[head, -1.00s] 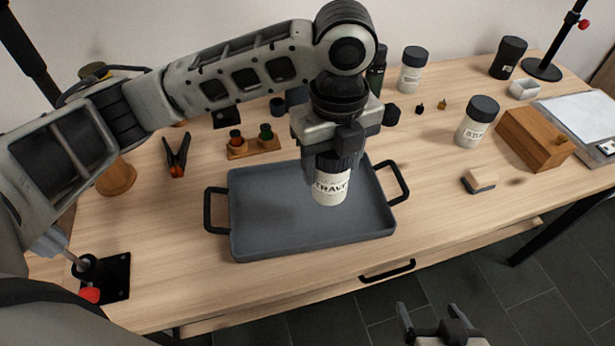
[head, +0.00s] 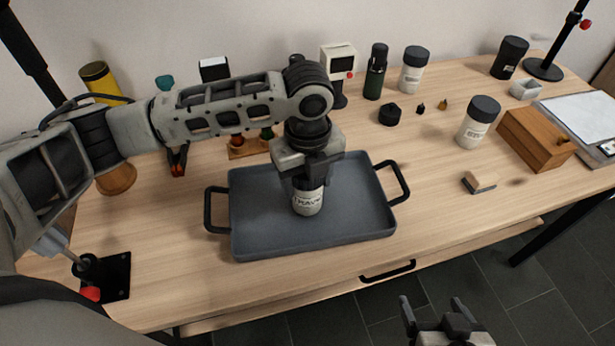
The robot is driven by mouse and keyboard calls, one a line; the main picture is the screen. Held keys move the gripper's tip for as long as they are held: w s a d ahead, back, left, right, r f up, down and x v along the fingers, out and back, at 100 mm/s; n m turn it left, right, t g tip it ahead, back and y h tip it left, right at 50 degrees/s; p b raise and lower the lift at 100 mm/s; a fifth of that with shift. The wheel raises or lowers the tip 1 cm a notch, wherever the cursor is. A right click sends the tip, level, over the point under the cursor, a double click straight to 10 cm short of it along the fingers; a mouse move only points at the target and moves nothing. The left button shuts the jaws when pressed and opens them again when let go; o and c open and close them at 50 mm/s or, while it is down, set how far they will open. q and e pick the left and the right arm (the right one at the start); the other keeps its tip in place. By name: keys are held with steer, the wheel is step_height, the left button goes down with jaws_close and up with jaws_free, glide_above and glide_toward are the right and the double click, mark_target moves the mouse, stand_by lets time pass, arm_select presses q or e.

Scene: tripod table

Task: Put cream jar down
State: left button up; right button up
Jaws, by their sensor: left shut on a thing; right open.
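The cream jar (head: 308,202) is a cream-coloured cylinder with dark lettering. It stands upright in the grey tray (head: 260,222), near its middle, and seems to be at or very close to the tray floor; I cannot tell whether it touches. My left gripper (head: 308,182) points down from above and is shut on the jar's upper part, which it hides. My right gripper (head: 436,318) is open and empty, low in front of the table's front edge.
Similar cream jars with dark lids stand at the right (head: 477,124) and back (head: 413,70). A wooden box (head: 535,138), a brush (head: 480,181) and a black knob-like piece (head: 389,114) lie right of the tray. The tray floor around the jar is clear.

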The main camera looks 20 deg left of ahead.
arm_select(q)
steer(key=o, duration=1)
steer(key=shift+f, duration=0.1)
step_height(320, 180, up, 12)
steer(key=shift+r, duration=0.15)
